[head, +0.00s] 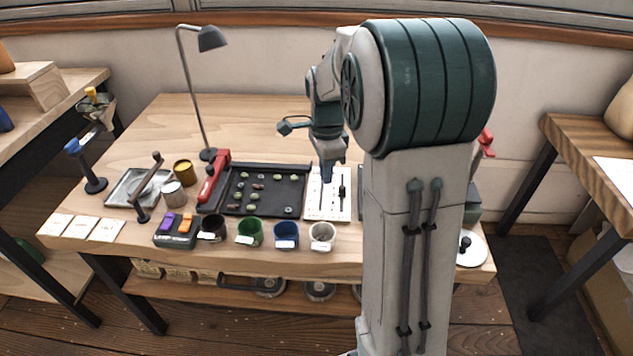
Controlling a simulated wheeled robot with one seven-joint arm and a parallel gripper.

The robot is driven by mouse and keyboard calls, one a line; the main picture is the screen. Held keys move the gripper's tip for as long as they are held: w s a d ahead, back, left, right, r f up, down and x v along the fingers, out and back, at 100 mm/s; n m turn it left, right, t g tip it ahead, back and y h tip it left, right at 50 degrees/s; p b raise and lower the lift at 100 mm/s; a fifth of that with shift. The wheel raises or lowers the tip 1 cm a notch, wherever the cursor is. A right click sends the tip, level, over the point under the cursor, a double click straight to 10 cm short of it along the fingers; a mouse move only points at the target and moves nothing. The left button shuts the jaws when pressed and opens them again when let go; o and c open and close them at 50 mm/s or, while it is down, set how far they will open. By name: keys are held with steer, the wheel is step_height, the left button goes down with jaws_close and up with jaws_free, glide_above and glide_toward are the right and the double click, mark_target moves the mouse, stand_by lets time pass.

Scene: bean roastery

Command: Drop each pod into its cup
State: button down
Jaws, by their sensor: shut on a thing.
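Several small pods, green and brown, lie scattered on a black tray (233,208) in the middle of the table. Four cups with white labels stand in a row in front of it: a black cup (213,228), a green cup (250,232), a blue cup (286,235) and a white cup (321,236). My gripper (327,178) points down over the white board (327,213) just right of the tray. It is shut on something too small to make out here. I cannot tell what is inside the cups.
A red-handled tool (213,178) lies at the tray's left edge. A dark box with purple and orange blocks (176,230) stands left of the cups. A desk lamp (211,39), tins and a metal tray (137,187) stand farther left. The table's back is clear.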

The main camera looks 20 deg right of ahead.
steer(key=s+a+n+p, duration=0.6)
steer(key=a+n+p, duration=0.15)
steer(key=a, duration=0.35)
steer(key=shift+a+f+b, duration=0.2)
steer(key=shift+f+b, duration=0.65)
steer(key=shift+f, duration=0.5)
steer(key=shift+a+f+b, duration=0.15)
steer(key=shift+f+b, duration=0.7)
steer(key=shift+f, duration=0.5)
steer(key=c, duration=1.4)
jaws_free()
steer(key=shift+r, duration=0.1)
step_height(320, 180, up, 14)
steer(key=shift+f+p, duration=0.15)
steer(key=shift+p, duration=0.35)
